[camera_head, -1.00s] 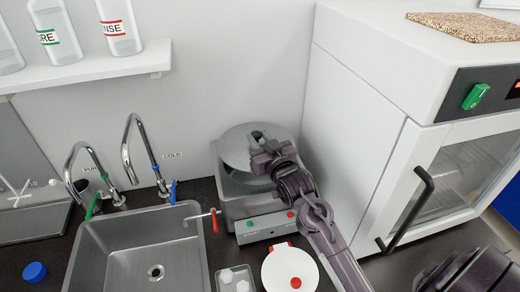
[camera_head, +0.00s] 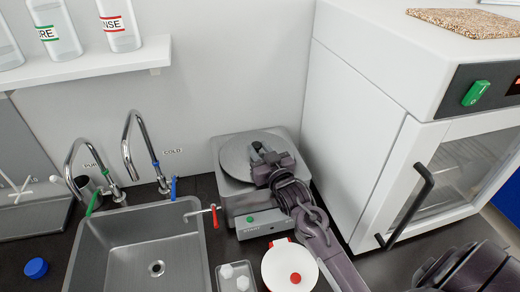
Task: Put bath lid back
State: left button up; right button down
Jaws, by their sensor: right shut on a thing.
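The bath (camera_head: 238,203) is a grey metal box with a green button and a red-handled tap, right of the sink. Its round grey lid (camera_head: 237,156) lies flat or nearly flat over the top of the bath. My right gripper (camera_head: 262,158) is shut on the lid's dark knob (camera_head: 257,147), and my wrist hides the lid's right part. I cannot tell whether the lid's rim is fully seated. My left gripper is not in view.
A metal sink (camera_head: 140,245) with two taps is on the left. A white oven (camera_head: 375,130) stands close on the right of my arm. A white round lid with a red knob (camera_head: 295,278) and a small tray (camera_head: 235,280) lie in front.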

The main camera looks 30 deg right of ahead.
jog(key=c, duration=1.1)
grip_release()
jog(key=shift+r, duration=0.1)
jog(key=shift+r, duration=0.25)
jog(key=shift+r+p, duration=0.4)
jog(key=shift+r, duration=0.1)
jog(key=s+a+b, duration=0.1)
jog(key=s+b, duration=0.2)
jog(key=s, duration=0.9)
jog(key=shift+f+b, duration=0.15)
jog(key=shift+b, duration=0.15)
